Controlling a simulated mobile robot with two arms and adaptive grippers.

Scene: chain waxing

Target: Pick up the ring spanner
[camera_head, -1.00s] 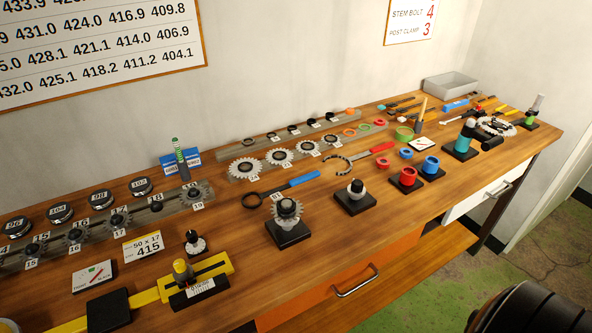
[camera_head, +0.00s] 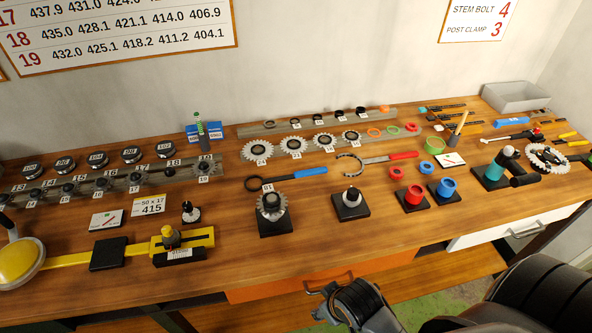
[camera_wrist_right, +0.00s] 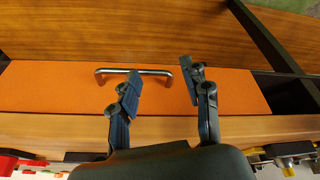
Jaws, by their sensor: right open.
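A blue-handled spanner with a closed black ring (camera_head: 290,178) lies on the wooden bench, ring end to the left; I take it to be the ring spanner. Its ring lies just behind a small gear on a black stand (camera_head: 272,215). My right gripper (camera_wrist_right: 163,85) is open and empty in the right wrist view, in front of the orange drawer (camera_wrist_right: 60,88) and its metal handle (camera_wrist_right: 133,72). Part of my right arm shows low in the head view, well apart from the spanner. My left gripper is not in view.
A red-handled hook spanner (camera_head: 385,159) lies to the right. A black stand with a white-based knob (camera_head: 351,203) and red and blue cups stand in front of it. Gears (camera_head: 257,150) line a rail behind. The bench's front strip is mostly clear around the middle.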

